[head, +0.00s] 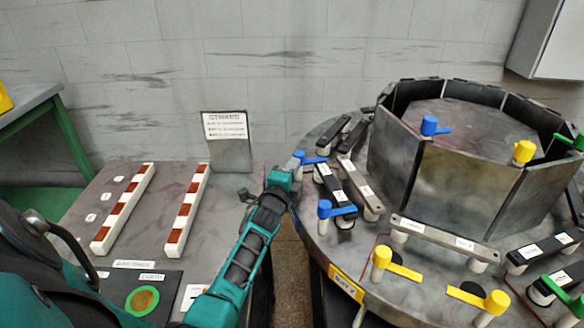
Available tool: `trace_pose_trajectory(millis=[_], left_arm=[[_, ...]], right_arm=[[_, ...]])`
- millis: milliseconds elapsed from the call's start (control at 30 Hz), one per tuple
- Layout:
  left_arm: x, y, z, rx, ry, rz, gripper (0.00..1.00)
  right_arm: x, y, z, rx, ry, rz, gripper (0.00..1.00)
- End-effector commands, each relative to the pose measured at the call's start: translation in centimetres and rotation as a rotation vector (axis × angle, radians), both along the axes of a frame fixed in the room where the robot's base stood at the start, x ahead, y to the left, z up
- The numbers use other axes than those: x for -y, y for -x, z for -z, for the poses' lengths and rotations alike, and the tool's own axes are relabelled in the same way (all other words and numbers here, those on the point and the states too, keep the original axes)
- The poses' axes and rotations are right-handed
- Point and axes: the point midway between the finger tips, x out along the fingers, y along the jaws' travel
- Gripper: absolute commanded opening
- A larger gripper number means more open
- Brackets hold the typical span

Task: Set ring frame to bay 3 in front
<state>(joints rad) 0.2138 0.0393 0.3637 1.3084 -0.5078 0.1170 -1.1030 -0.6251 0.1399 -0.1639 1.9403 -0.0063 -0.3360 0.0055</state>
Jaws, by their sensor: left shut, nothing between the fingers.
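The ring frame (335,225) is a round grey turntable on the right with a faceted grey drum (455,180) standing on it. A yellow plate on its near rim (345,283) seems to read "BAY 2"; the digit is small. Blue levers (336,210) are on the left side, yellow levers (397,262) at the near side, green levers (555,285) at the right. My left gripper (287,170) is shut and empty at the left rim, close to a blue lever (313,159); I cannot tell whether they touch. My right gripper is not in view.
A grey table (80,205) on the left carries two red-and-white racks (125,208) (187,210), a sign (227,140) and a dark panel with a green-ringed orange disc (142,300). A narrow floor gap (293,265) separates table and ring. A green bench (40,110) is at far left.

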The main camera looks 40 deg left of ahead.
Motion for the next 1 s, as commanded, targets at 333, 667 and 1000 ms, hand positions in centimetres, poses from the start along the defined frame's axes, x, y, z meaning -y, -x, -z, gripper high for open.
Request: trace_pose_trajectory(millis=[333,667,1000], left_arm=[[-0.5,-0.8,0.0,0.004,-0.004,0.02,0.0],[-3.4,-4.7,0.2,0.006,-0.006,0.126,0.0],[-5.6,-7.0,0.0,0.0,-0.002,0.188,0.0]], right_arm=[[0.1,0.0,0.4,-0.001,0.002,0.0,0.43],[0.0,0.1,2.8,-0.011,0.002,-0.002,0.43],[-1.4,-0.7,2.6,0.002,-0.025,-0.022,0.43]])
